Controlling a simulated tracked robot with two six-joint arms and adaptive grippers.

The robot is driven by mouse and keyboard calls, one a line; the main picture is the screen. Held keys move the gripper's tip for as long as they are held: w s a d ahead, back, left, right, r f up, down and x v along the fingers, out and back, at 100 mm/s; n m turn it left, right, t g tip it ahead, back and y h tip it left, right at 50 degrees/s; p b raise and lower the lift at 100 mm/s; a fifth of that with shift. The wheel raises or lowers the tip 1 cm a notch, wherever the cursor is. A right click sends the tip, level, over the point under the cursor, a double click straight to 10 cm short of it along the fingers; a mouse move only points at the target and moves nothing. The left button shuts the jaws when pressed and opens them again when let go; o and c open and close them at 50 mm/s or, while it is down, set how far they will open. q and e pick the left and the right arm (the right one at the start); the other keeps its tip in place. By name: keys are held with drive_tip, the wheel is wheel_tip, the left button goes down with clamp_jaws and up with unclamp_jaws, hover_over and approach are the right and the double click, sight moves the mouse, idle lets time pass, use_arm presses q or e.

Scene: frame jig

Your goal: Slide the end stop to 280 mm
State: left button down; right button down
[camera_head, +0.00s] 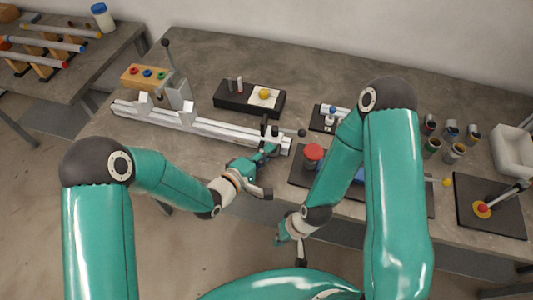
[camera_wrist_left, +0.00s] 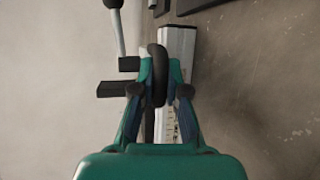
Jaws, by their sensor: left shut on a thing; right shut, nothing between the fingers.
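The long white rail (camera_head: 215,127) of the jig runs across the table, with the dark end stop (camera_head: 275,131) near its right end. My left gripper (camera_head: 268,151) is at the near side of that end. In the left wrist view my left gripper (camera_wrist_left: 159,85) is shut on a dark rounded piece (camera_wrist_left: 157,62), which appears to be part of the end stop. The pale rail (camera_wrist_left: 178,50) and a marked scale (camera_wrist_left: 171,125) show beside and below the fingers; the numbers are unreadable. My right gripper (camera_head: 301,258) is shut and empty, low in front of the table.
A lever with a dark ball (camera_head: 301,132) sticks out by the rail's right end. Cups (camera_head: 455,152) and a white bin (camera_head: 513,148) are farther right.

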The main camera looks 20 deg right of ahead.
use_arm(q)
drive_tip(key=w+a, duration=0.1)
drive_tip(key=w+a+b, duration=0.1)
drive_tip(key=a, duration=0.1)
drive_tip(key=shift+f, duration=0.15)
drive_tip(key=c, duration=1.2)
unclamp_jaws()
drive_tip(key=shift+s, duration=0.1)
drive_tip(key=shift+s+a, duration=0.1)
drive_tip(key=shift+a, duration=0.15)
drive_tip(key=v, duration=1.1)
drive_tip(key=shift+s+a, duration=0.1)
drive_tip(key=shift+s, duration=0.1)
